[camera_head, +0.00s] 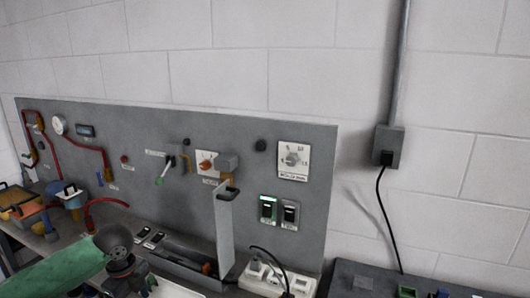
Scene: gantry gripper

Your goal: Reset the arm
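A green link with a dark grey round joint (113,240) enters at the bottom left, in front of the bench. It looks like part of my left arm, but I cannot be sure. More dark parts lie just below the joint, cut off by the bottom edge. No gripper fingers can be made out. My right arm does not show.
A grey panel (130,130) with knobs, switches and red hoses stands behind a cluttered bench. An upright pale plate (224,230) stands near a white power strip (265,280). A wall socket box (389,146) has a black cable hanging down. The upper space is clear.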

